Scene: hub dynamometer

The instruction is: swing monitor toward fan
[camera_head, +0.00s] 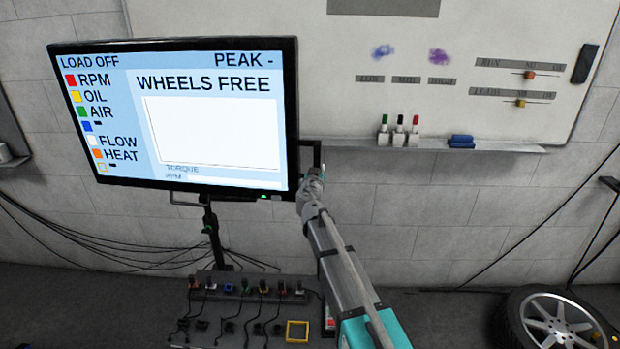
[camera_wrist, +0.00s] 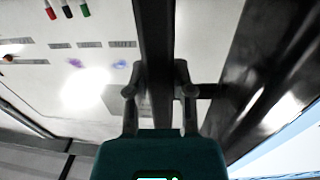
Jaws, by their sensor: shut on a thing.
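The monitor (camera_head: 215,125) is a wide lit screen in a black frame on a dark stand (camera_head: 212,225), reading "LOAD OFF" and "WHEELS FREE". A black handle (camera_head: 318,152) sticks out from its right edge. My gripper (camera_head: 312,180) is at this handle, just right of the lower right corner of the screen. In the wrist view my gripper (camera_wrist: 160,92) has one finger on each side of the dark handle bar (camera_wrist: 157,45) and is shut on it. The monitor's side (camera_wrist: 265,80) fills the right of that view. I cannot make out a fan in either view.
A whiteboard (camera_head: 500,30) with a marker ledge (camera_head: 450,146) hangs on the wall at upper right. A bench (camera_head: 250,320) with several small parts stands below the monitor. A wheel (camera_head: 557,322) is at lower right. Cables (camera_head: 90,257) hang at left.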

